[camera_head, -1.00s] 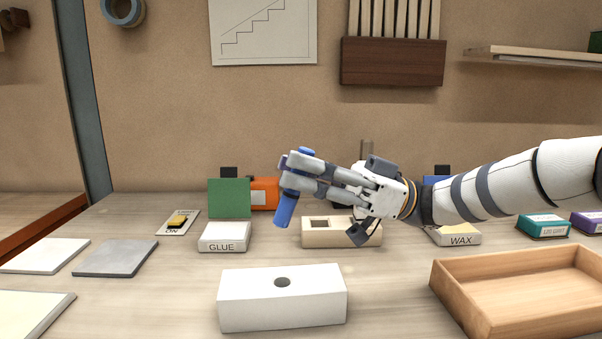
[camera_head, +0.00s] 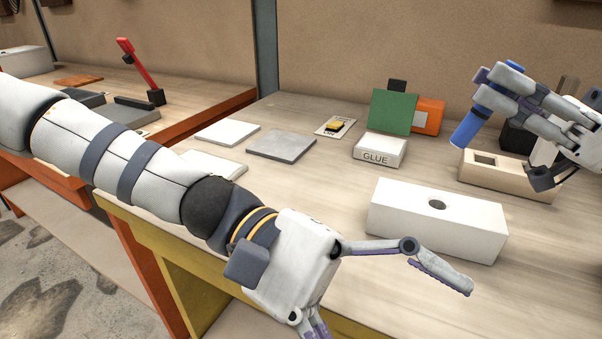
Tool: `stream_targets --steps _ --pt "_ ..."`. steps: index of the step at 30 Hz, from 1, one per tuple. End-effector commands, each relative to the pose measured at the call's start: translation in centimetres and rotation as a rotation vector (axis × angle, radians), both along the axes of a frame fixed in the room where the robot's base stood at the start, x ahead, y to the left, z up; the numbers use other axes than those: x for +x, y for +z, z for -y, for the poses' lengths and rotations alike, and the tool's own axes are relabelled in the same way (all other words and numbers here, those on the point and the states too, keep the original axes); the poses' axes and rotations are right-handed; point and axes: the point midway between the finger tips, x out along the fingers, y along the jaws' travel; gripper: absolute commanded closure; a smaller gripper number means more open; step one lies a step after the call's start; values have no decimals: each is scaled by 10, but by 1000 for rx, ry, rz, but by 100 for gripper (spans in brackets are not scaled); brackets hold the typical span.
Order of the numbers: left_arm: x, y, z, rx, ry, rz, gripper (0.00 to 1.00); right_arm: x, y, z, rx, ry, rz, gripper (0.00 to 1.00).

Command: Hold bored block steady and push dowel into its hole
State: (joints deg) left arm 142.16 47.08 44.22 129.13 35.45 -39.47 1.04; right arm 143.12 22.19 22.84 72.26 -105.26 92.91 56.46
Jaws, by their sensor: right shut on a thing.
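The white bored block (camera_head: 420,222) lies on the workbench, with a dark round hole in its top face. My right gripper (camera_head: 496,88) is shut on the blue dowel (camera_head: 468,128) and holds it tilted above the bench, behind and to the right of the hole, apart from the block. My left gripper (camera_head: 395,308) is low in front of the block, with its fingers spread wide and nothing between them. One finger reaches right in front of the block; the other runs off the lower picture edge.
Behind the block are a GLUE box (camera_head: 380,152) with a green card and a beige block with a square recess (camera_head: 510,175). Grey (camera_head: 282,145) and pale plates lie to the left. The bench's front edge runs under my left arm.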

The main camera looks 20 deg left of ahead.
Motion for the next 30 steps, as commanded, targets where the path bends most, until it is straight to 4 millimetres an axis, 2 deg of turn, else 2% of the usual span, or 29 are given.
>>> stream_targets --steps 1,3,4,5,6,9,12,15,19,23,26,30 --pt "13 36 -7 -88 9 17 20 0 0 0 0 0 0 100" --pt "36 82 -24 -205 15 8 20 0 0 0 0 0 0 100" --pt "52 96 -35 -241 25 -18 20 0 0 0 0 0 0 100" --pt "73 101 -46 -258 40 -63 20 0 0 0 0 0 0 100" --pt "101 93 -59 -247 63 -145 20 0 0 0 0 0 0 100" --pt "159 54 -92 -177 125 -347 20 0 0 0 0 0 0 100" --pt "199 16 -125 -99 177 -525 20 0 0 0 0 0 0 100" --pt "221 -14 -153 -31 217 -664 20 0 0 0 0 0 0 100" --pt "233 -36 -174 26 247 -771 20 0 0 0 0 0 0 100" --pt "236 -41 -175 44 255 -804 20 0 0 0 0 0 0 100" --pt "234 -41 -158 45 253 -807 20 0 0 0 0 0 0 100" --pt "233 -41 -123 45 253 -805 20 0 0 0 0 0 0 100"
